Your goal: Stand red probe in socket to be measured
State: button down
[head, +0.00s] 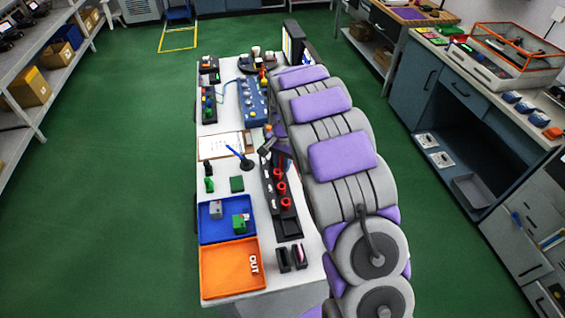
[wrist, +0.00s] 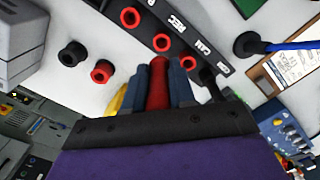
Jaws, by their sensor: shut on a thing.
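My gripper (wrist: 158,72) is shut on the red probe (wrist: 158,88), which stands between its two blue-grey fingers in the wrist view. A black socket strip (head: 289,224) lies along the bench's right side, with several red-ringed sockets. In the wrist view the strip (wrist: 146,30) shows ringed sockets (wrist: 161,43) and white labels, partly readable as "REC" and "CAM". The probe's end appears near the strip; whether it touches a socket cannot be told. In the head view my gripper (head: 270,147) is at the strip's far end, and the probe is not clearly visible there.
A blue probe (head: 233,150) leans in a black round base left of my gripper. A blue tray (head: 205,228) with blocks and an orange "OUT" tray (head: 225,270) lie nearer. A clipboard (head: 222,144) lies behind. Black (wrist: 72,53) and red (wrist: 102,71) round pieces show in the wrist view.

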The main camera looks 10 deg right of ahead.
aim_at(282, 173)
jog(key=shift+w+a+f+m, duration=0.15)
jog(key=shift+w+f+m, duration=0.1)
jog(key=shift+m, duration=0.15)
jog(key=shift+a+f, duration=0.2)
jog(key=shift+d+f+b, duration=0.35)
jog(key=shift+f+b, duration=0.15)
jog(key=shift+f, duration=0.35)
jog(key=shift+d+f+b, duration=0.1)
jog(key=shift+f+b, duration=0.2)
jog(key=shift+f, duration=0.5)
jog(key=shift+a+f+b, duration=0.3)
jog(key=shift+f+b, duration=0.05)
jog(key=shift+f, duration=0.55)
jog(key=shift+d, duration=0.15)
jog(key=shift+s+r+p, duration=0.1)
jog(key=shift+r+p, duration=0.05)
jog(key=shift+p, duration=0.45)
jog(key=shift+f, duration=1.75)
